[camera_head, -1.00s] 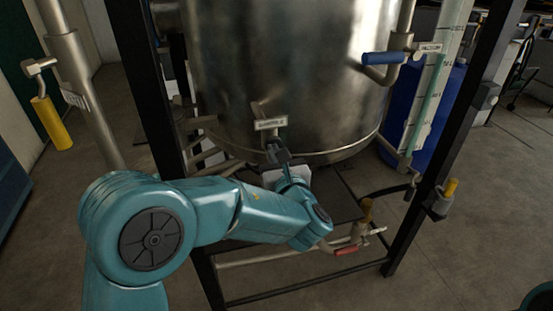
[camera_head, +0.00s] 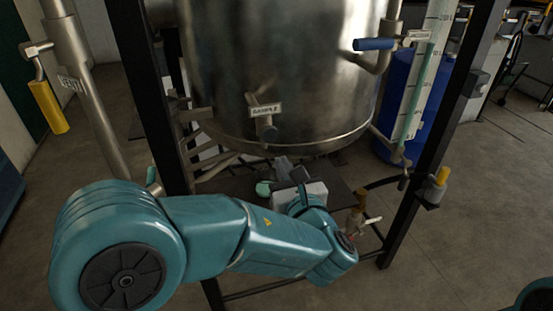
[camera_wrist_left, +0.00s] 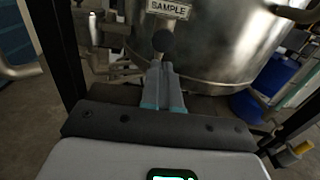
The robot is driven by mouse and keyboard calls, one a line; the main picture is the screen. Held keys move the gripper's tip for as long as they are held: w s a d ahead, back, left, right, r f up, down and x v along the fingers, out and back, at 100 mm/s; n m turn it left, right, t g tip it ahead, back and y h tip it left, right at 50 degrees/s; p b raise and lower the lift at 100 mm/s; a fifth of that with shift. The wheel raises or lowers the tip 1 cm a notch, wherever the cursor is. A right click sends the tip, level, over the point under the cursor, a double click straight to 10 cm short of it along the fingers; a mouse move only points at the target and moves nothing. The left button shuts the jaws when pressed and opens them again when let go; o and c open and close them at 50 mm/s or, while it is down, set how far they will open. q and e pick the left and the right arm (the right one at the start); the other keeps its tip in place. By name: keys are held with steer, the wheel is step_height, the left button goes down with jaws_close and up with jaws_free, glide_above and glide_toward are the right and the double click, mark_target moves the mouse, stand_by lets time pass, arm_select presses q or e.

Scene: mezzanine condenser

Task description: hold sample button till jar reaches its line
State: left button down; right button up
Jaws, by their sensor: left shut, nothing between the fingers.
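The SAMPLE label (camera_head: 263,110) is on a small pipe at the front of the steel tank, and it also shows in the left wrist view (camera_wrist_left: 168,9). A dark round button (camera_head: 267,132) sits at the pipe's end below it, and it also shows in the left wrist view (camera_wrist_left: 163,40). My left gripper (camera_head: 282,165) is shut and empty below the button, with a visible gap in the head view. In the wrist view its fingertips (camera_wrist_left: 160,68) appear just under the button; contact cannot be told. I cannot make out a jar or its line.
The steel tank (camera_head: 290,60) stands inside a black frame (camera_head: 150,100). A blue-handled valve (camera_head: 374,44) and a graduated sight tube (camera_head: 420,85) are at the right. A yellow handle (camera_head: 48,106) hangs at the left. A dark shelf (camera_head: 335,185) lies under the tank.

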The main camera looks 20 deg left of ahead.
arm_select(q)
steer(key=shift+v, duration=1.7)
